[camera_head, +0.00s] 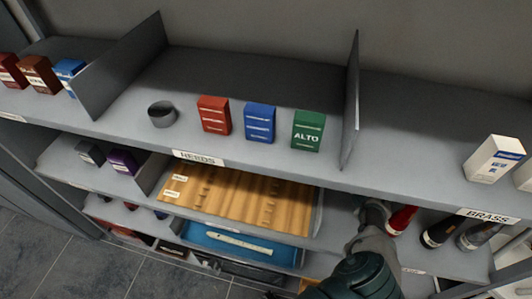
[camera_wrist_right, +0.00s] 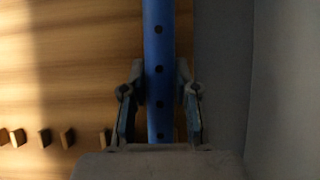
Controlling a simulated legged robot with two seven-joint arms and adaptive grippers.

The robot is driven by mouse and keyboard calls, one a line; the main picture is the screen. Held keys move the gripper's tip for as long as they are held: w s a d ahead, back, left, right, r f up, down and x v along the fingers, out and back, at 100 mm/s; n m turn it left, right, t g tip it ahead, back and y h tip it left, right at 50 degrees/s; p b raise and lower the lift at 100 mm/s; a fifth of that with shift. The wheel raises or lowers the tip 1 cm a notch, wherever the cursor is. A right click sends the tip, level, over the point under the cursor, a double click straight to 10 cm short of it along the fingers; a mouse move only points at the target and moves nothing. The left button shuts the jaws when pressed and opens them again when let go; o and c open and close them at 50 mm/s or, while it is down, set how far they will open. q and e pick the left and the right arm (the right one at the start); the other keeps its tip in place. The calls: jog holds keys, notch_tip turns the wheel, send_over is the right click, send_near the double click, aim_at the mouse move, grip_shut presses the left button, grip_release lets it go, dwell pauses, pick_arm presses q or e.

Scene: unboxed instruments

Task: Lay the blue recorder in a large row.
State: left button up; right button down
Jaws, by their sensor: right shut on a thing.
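The blue recorder (camera_wrist_right: 158,70) runs lengthwise between the two fingers of my right gripper (camera_wrist_right: 160,100) in the right wrist view. The gripper is shut on it, and a line of dark finger holes faces the camera. The recorder's ends are out of view. In the head view my right gripper (camera_head: 374,212) reaches in at the right of the wooden tray (camera_head: 285,191), partly under the upper shelf; the blue recorder is hidden there. The tray has several rows with small pegs and white labels. Wood (camera_wrist_right: 70,70) lies behind the recorder in the wrist view. My left gripper is not in view.
A cream recorder (camera_head: 231,242) lies in a blue-lined tray on a lower shelf. Red (camera_head: 402,219) and black (camera_head: 438,233) cylinders stand right of my gripper. Boxes, a dark ring (camera_head: 162,114) and upright dividers (camera_head: 351,103) occupy the upper shelf (camera_head: 420,165).

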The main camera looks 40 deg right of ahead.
jog(key=shift+s+a+f, duration=0.15)
jog(key=shift+s+f, duration=0.05)
jog(key=shift+f, duration=0.3)
jog(key=shift+s+a+f, duration=0.1)
jog(key=shift+s+f, duration=0.05)
jog(key=shift+f, duration=0.3)
jog(key=c, duration=0.8)
grip_release()
jog(key=shift+w+f, duration=0.2)
jog(key=shift+w, duration=0.15)
jog(key=shift+s+d+r, duration=0.1)
jog(key=shift+d, duration=0.05)
jog(key=shift+d+r, duration=0.1)
jog(key=shift+r, duration=0.1)
jog(key=v, duration=1.1)
jog(key=shift+w+r, duration=0.15)
jog(key=shift+w, duration=0.1)
jog(key=shift+s+r, duration=0.1)
jog(key=shift+r, duration=0.3)
